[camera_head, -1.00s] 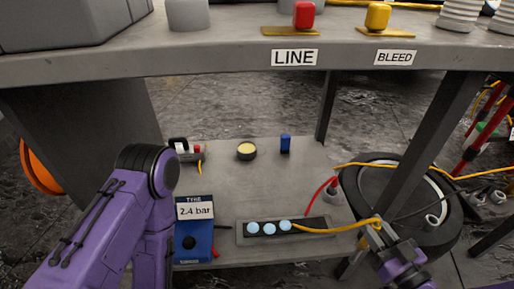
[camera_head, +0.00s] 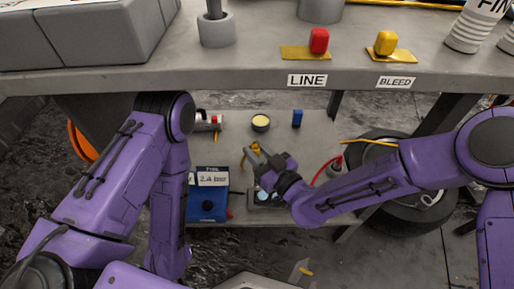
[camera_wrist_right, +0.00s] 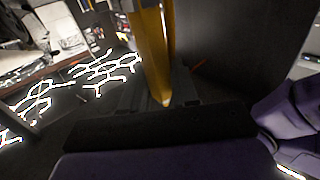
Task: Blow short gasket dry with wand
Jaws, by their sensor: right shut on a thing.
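My right gripper (camera_head: 254,155) is over the lower shelf (camera_head: 310,150), shut on a yellow-orange piece (camera_head: 257,147) that looks like the wand. In the right wrist view this yellow piece (camera_wrist_right: 150,50) stands between the jaws and narrows to a pale tip. A dark tray with light blue round spots (camera_head: 262,196) lies below the gripper, partly hidden by it. I cannot pick out the short gasket for certain. My left arm comes down at the left; its gripper does not show clearly.
A blue gauge box (camera_head: 208,204) reading 2.4 bar stands left of the tray. A round tin (camera_head: 261,123) and a small blue block (camera_head: 297,118) stand behind. The upper bench (camera_head: 235,75) overhangs the shelf. A tyre (camera_head: 375,205) is at the right.

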